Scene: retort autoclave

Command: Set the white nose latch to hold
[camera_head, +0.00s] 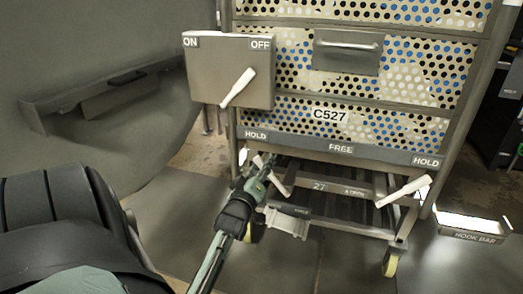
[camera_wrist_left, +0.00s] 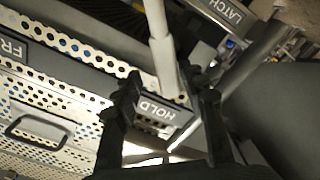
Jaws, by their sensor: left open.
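A white lever (camera_head: 276,181), which I take as the nose latch, sits low on the cart's front, below the left part of a grey bar (camera_head: 341,150) marked HOLD, FREE, HOLD. My left gripper (camera_head: 258,172) is open right at this lever and partly covers it. In the left wrist view, a white lever (camera_wrist_left: 164,62) runs between the open fingers of my left gripper (camera_wrist_left: 168,100), close to a HOLD label (camera_wrist_left: 157,112). Whether the fingers touch it I cannot tell. My right gripper is not in view.
A second white lever (camera_head: 403,192) is at lower right. A box marked ON and OFF (camera_head: 225,65) with a white handle (camera_head: 238,87) is above my gripper. A hook bar tray (camera_head: 473,235) lies right. A grey rounded vessel wall (camera_head: 90,60) is left.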

